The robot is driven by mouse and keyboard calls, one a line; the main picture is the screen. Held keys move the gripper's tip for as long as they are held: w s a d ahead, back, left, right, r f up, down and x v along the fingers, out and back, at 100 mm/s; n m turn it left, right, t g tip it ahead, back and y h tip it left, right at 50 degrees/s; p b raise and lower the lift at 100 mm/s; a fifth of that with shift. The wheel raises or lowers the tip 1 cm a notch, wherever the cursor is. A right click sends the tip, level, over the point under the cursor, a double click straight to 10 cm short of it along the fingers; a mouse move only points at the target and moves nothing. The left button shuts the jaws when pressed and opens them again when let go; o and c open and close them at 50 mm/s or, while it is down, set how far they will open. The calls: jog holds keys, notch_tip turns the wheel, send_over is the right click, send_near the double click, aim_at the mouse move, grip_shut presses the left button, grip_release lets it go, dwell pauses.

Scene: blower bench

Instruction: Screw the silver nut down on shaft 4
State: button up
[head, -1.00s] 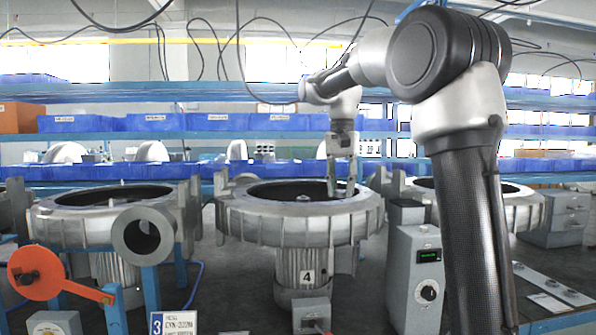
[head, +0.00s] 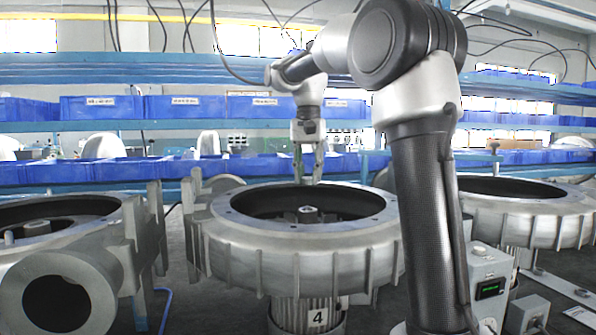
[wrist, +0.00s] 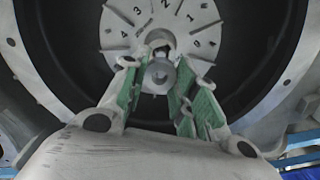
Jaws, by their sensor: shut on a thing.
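My gripper (wrist: 160,80) is shut on the silver nut (wrist: 159,76), a small grey ring with a hole, held between the green finger pads in the wrist view. The top of shaft 4 (head: 308,211) shows in the middle of that housing, below and apart from the fingertips. The wrist view shows a pale numbered disc (wrist: 150,20) beyond the nut; the shaft's tip is partly hidden there by the fingers.
Another open housing (head: 60,215) with a round flange (head: 70,305) stands at the left. A third housing (head: 525,215) stands at the right, behind my arm. A control box with a green display (head: 490,290) is at lower right. Shelves of blue bins (head: 100,107) run behind.

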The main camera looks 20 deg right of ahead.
jog(key=shift+w, duration=0.2)
jog(key=shift+m, duration=0.8)
jog(key=shift+s+f, duration=0.1)
jog(key=shift+f, duration=2.4)
jog(key=shift+f, duration=0.75)
